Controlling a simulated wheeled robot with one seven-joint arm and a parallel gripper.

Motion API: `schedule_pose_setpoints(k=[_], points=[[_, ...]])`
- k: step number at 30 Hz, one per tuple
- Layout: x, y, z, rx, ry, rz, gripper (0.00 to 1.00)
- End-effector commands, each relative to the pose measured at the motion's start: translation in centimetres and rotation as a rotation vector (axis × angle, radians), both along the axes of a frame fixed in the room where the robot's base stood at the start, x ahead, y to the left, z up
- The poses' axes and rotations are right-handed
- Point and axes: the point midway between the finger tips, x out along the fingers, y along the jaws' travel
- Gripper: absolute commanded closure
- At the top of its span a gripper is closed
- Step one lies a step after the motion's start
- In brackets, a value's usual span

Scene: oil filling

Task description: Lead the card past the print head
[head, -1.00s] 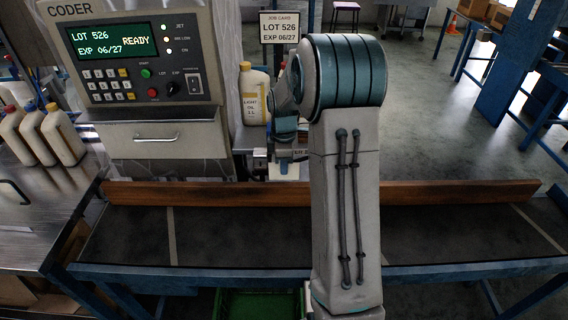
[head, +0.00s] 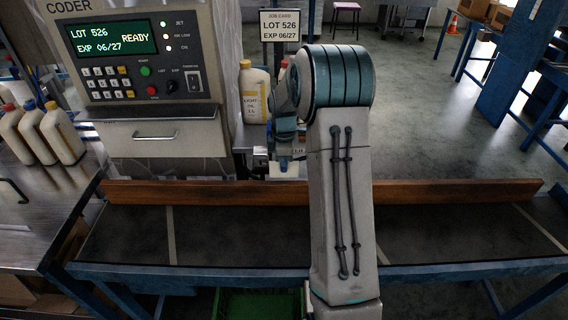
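My gripper (head: 284,161) is small in the head view, low behind the wooden rail and left of my forearm. Its fingertips are too small and too shaded to tell open from shut. A pale flat piece (head: 284,171) shows just below it, partly cut off by the rail; I cannot tell whether it is the card or whether it is held. A small white label (head: 299,151) shows beside the gripper. The coder (head: 140,70) at upper left reads LOT 526, EXP 06/27, READY. I cannot make out the print head clearly.
A brown wooden rail (head: 200,192) runs along the back of a dark conveyor belt (head: 235,235), which is empty. A cream oil bottle (head: 254,95) stands just left of my arm. A job card sign (head: 280,26) rises behind. Several bottles (head: 60,135) stand at left.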

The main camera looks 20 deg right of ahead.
Motion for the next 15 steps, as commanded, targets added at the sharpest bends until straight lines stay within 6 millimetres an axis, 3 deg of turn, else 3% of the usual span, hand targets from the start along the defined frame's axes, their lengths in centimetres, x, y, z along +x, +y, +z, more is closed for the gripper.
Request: schedule_pose_setpoints(k=[15], points=[[1.3, 3.1, 0.0, 0.000, 0.001, 0.003, 1.00]])
